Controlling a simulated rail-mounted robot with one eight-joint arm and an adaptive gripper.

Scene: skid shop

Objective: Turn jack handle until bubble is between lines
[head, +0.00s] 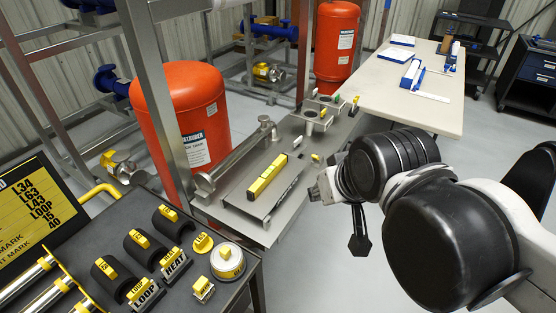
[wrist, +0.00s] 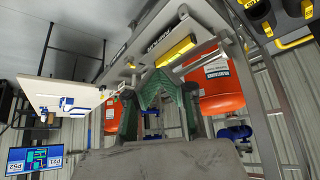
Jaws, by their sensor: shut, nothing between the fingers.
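A yellow level (head: 267,178) lies on a flat grey metal plate at the near part of the grey bench (head: 228,215). Its bubble and lines are too small to read. In the wrist view the yellow level (wrist: 176,50) shows beyond my fingers. My gripper (wrist: 160,78) is shut and empty, its fingers converging in front of the bench, apart from the level. In the head view my arm comes in from the right and its end hangs beside the bench's right edge. I cannot clearly make out the jack handle; small fittings stand near the level.
A metal pipe (head: 235,160) lies left of the level. Ring-topped stands (head: 312,112) are behind it. Orange tanks (head: 183,110) and a steel upright (head: 158,95) flank the bench. A dark table (head: 235,290) with labelled parts is front left; a pale table (head: 435,105) is back right.

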